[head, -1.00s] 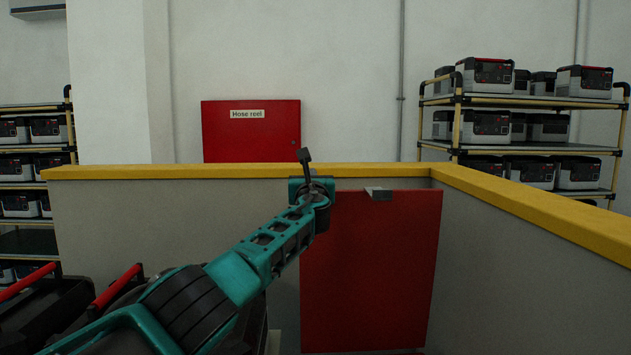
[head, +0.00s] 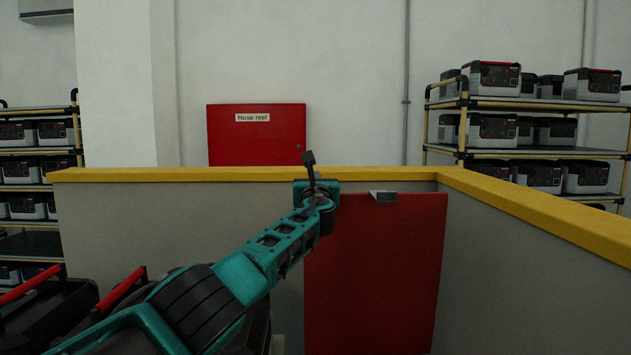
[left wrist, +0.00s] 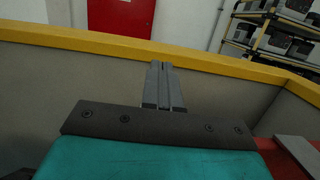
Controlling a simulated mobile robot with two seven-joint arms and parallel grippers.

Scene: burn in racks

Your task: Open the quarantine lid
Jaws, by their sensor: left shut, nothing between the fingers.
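A red panel (head: 385,270), which looks like the quarantine lid, appears in front of the grey wall in the head view, partly covered by my left arm. A small grey ledge-like handle (head: 383,196) sits at its top edge. In the left wrist view the panel's red edge (left wrist: 294,168) and the grey handle (left wrist: 298,152) show at lower right. My left gripper (left wrist: 161,68) is shut and empty, left of the handle and apart from it. My right gripper is not in view.
A grey wall with a yellow top rail (head: 230,174) runs behind the panel and along the right. Beyond it are a red hose reel cabinet (head: 255,140) and racks (head: 530,104) of battery units. Dark cases with red handles (head: 122,288) stand at lower left.

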